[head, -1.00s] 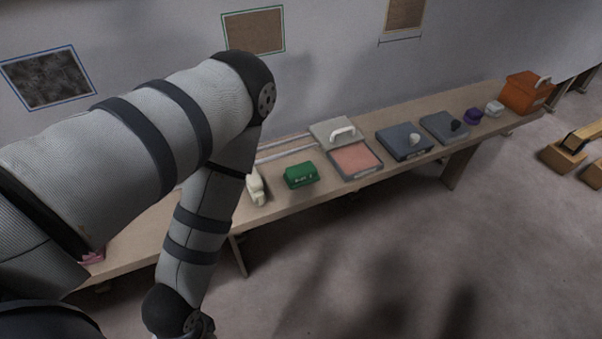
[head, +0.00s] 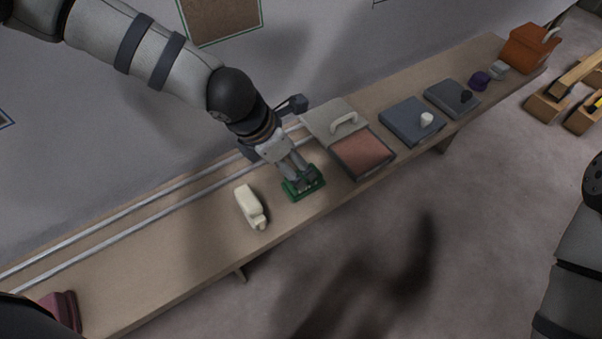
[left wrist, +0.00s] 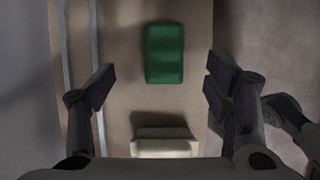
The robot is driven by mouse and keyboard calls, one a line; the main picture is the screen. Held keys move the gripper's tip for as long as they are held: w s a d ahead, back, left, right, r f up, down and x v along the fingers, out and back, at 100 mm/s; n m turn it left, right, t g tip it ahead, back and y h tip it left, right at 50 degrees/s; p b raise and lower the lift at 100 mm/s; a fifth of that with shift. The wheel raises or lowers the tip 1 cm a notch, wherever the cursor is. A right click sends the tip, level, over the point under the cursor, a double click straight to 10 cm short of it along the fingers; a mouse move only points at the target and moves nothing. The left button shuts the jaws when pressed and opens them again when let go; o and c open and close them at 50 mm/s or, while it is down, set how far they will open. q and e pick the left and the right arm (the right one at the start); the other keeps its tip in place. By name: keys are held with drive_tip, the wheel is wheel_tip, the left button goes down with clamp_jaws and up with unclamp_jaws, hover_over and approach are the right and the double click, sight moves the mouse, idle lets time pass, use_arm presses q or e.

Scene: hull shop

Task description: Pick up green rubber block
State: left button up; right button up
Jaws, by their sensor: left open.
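The green rubber block (head: 291,190) lies on the long bench, partly covered by my left gripper (head: 302,178) in the head view. In the left wrist view the block (left wrist: 164,54) is whole, upright in the picture and ahead of the fingertips. My left gripper (left wrist: 159,84) is open and empty there, with one finger on each side of the block's line. The block appears below and apart from the fingers. My right gripper is out of view; only part of my right arm shows at the right edge of the head view.
A cream object (head: 250,206) lies left of the block and also shows in the left wrist view (left wrist: 164,144). A tray with a pink-red pad (head: 363,153) lies close on the right. Metal rails (head: 150,214) run along the bench's wall side (head: 160,270).

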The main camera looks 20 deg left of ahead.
sight(303, 176)
use_arm(q)
drive_tip(key=x, duration=0.3)
drive_tip(key=shift+s, duration=0.15)
drive_tip(key=x, duration=0.1)
drive_tip(key=b+x, duration=0.1)
drive_tip(key=x, duration=0.2)
drive_tip(key=shift+s+d+f, duration=0.2)
drive_tip(key=shift+f, duration=0.1)
drive_tip(key=shift+w+d+f, duration=0.1)
drive_tip(key=shift+w+f, duration=0.05)
drive_tip(key=shift+f, duration=0.1)
drive_tip(key=shift+r, duration=0.1)
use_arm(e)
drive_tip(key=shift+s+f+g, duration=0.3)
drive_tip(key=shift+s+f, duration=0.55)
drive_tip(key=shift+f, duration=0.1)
use_arm(q)
drive_tip(key=c, duration=1.3)
